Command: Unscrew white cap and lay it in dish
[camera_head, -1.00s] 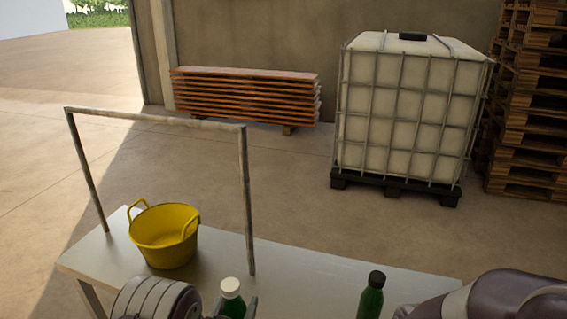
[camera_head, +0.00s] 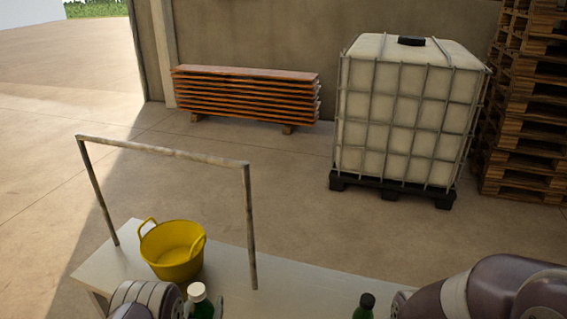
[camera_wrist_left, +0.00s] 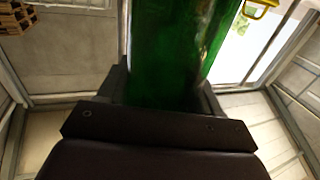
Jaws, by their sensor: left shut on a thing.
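A green bottle (camera_head: 202,312) with a white cap (camera_head: 196,291) stands upright at the bottom of the head view. My left gripper (camera_head: 206,308) is shut on this bottle below the cap. The left wrist view shows the green glass (camera_wrist_left: 172,50) between the fingers of the left gripper (camera_wrist_left: 164,92); the cap is out of that view. A second green bottle (camera_head: 361,314) with a dark cap (camera_head: 367,299) is to the right, cut off by the bottom edge. No dish is visible. My right arm shows at lower right, but its gripper is out of view.
A yellow two-handled bucket (camera_head: 172,262) stands on the pale table (camera_head: 290,291), beyond my left gripper. A thin metal frame (camera_head: 165,151) rises from the table around it. A caged white tank (camera_head: 405,115), stacked orange boards (camera_head: 245,95) and pallets (camera_head: 527,110) stand farther back.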

